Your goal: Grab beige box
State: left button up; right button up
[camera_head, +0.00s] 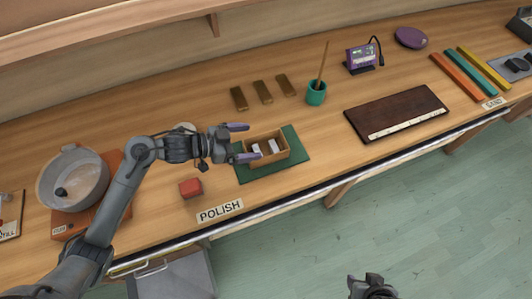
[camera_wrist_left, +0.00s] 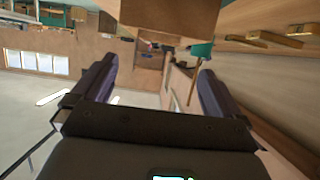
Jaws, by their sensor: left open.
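The beige box (camera_head: 272,160) is an open-topped wooden box on a dark green mat (camera_head: 298,154). It holds small whitish and dark pieces. My left gripper (camera_head: 243,142) is open at the box's left end, one finger toward its far side and one toward its near side. In the left wrist view the two dark purple fingers are spread with nothing between them, and the box's brown underside or wall (camera_wrist_left: 170,18) shows at the top, beyond the fingertips. My right gripper (camera_head: 370,288) is at the bottom edge, away from the bench; its fingers are not clear.
A red block (camera_head: 190,187) and a POLISH label (camera_head: 220,211) lie in front of my left gripper. Several brown bars (camera_head: 262,92) and a teal cup (camera_head: 316,94) with a stick stand behind the box. A dark board (camera_head: 396,112) lies right. A metal pot (camera_head: 72,178) stands left.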

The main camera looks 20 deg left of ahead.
aim_at(261, 146)
pick_arm(q)
notch_tip(261, 146, down, 3)
jog(key=shift+s+r+b, duration=0.15)
jog(key=shift+r+b, duration=0.05)
jog(key=shift+b, duration=0.45)
jog(key=shift+d+f, duration=0.1)
jog(key=shift+f, duration=0.05)
jog(key=shift+b+x, duration=0.55)
jog(key=shift+x, duration=1.9)
pick_arm(e)
jog(key=shift+d+f, duration=0.15)
jog(key=shift+f, duration=1.6)
pick_arm(q)
jog(key=shift+c, duration=0.2)
jog(key=c, duration=0.7)
